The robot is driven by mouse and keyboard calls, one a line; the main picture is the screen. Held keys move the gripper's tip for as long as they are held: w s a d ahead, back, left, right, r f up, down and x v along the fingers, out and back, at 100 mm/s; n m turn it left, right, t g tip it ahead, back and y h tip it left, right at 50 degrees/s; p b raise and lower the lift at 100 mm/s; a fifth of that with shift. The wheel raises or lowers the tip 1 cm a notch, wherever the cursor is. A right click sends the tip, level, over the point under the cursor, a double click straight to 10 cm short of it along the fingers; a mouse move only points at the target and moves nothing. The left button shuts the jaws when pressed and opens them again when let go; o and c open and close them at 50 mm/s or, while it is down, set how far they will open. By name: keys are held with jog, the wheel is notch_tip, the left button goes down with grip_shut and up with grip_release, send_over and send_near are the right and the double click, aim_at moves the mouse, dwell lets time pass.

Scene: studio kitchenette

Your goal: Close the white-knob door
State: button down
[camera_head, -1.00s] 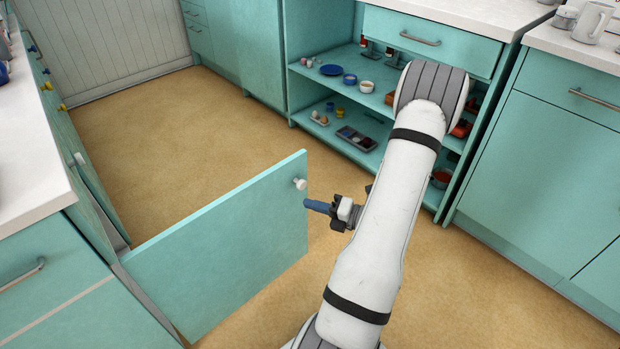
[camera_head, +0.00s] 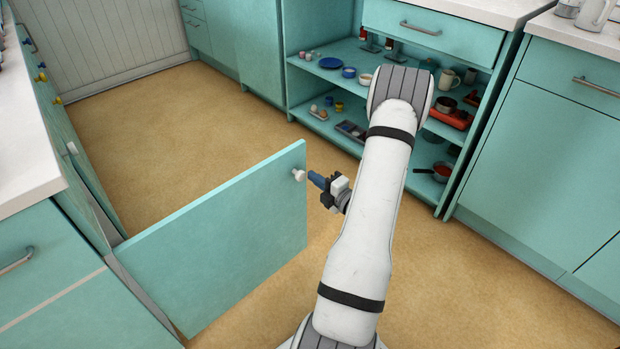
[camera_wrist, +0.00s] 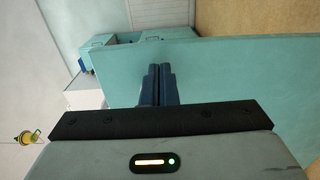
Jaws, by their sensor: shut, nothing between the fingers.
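The teal door (camera_head: 215,240) with a round white knob (camera_head: 299,175) stands wide open, swung out from the left counter over the floor. The knob is near its upper free corner. My gripper (camera_head: 311,178) has its blue fingers shut and empty, just right of the knob, pointing toward it. I cannot tell whether they touch the knob or door. In the wrist view the shut fingers (camera_wrist: 159,72) appear in front of the teal door panel (camera_wrist: 240,75). The knob does not show in that view.
The left counter (camera_head: 25,165) has more fronts, one with another white knob (camera_head: 72,147) and others with yellow knobs. Open shelves (camera_head: 350,85) with dishes and pans stand at the back. The tan floor (camera_head: 180,130) between is clear.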

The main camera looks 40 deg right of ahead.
jog(key=shift+w+a+b, duration=0.15)
jog(key=shift+w+b, duration=0.2)
jog(key=shift+w, duration=1)
